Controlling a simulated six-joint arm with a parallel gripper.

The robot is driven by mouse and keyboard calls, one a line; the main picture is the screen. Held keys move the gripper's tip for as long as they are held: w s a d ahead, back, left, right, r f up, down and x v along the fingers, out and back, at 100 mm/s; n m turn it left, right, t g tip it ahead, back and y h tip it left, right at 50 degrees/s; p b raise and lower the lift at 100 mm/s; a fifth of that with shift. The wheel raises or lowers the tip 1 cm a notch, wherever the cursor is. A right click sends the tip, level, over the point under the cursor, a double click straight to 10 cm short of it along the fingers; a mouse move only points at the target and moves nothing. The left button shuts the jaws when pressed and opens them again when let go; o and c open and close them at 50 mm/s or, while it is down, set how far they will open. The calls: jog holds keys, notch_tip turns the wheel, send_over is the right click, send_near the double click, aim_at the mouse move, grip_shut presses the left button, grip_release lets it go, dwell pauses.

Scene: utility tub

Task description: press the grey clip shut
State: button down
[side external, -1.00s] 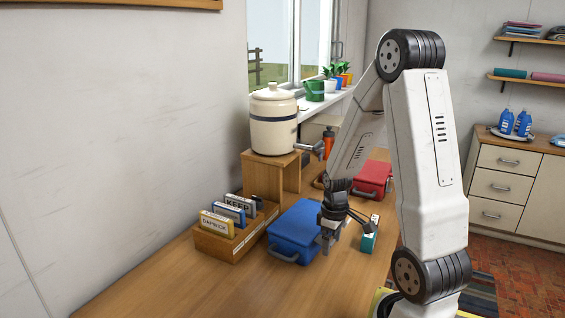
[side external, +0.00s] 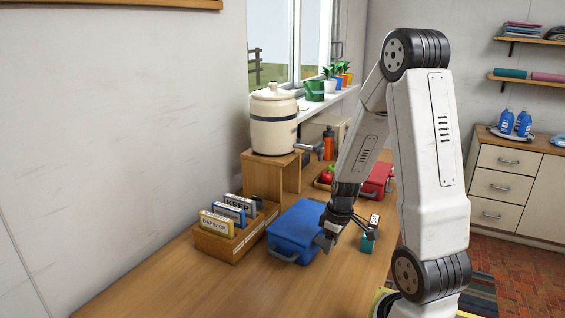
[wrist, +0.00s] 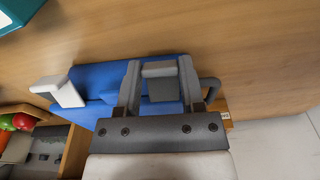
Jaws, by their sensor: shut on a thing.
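The blue box (side external: 298,225) lies on the table with its lid down; it also shows in the wrist view (wrist: 92,82). My gripper (side external: 325,240) is low at the box's right edge, near the handle end. In the wrist view its fingers (wrist: 160,66) stand either side of a grey clip (wrist: 163,90) and are shut on it. I cannot tell whether this clip is fully pressed down. The box's side handle (wrist: 211,88) shows just right of the fingers.
A teal item (side external: 367,243) stands right of my gripper. A red box (side external: 376,180) and a tray with red and green produce (side external: 328,172) lie farther back. A wooden file holder (side external: 235,235) is left of the blue box. The front table is clear.

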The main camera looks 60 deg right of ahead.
dwell(0.4)
jog(key=shift+c, duration=1)
grip_release()
jog(key=shift+r, duration=0.1)
notch_tip(320, 180, up, 8)
jog(key=s, duration=0.1)
jog(key=shift+f, duration=0.2)
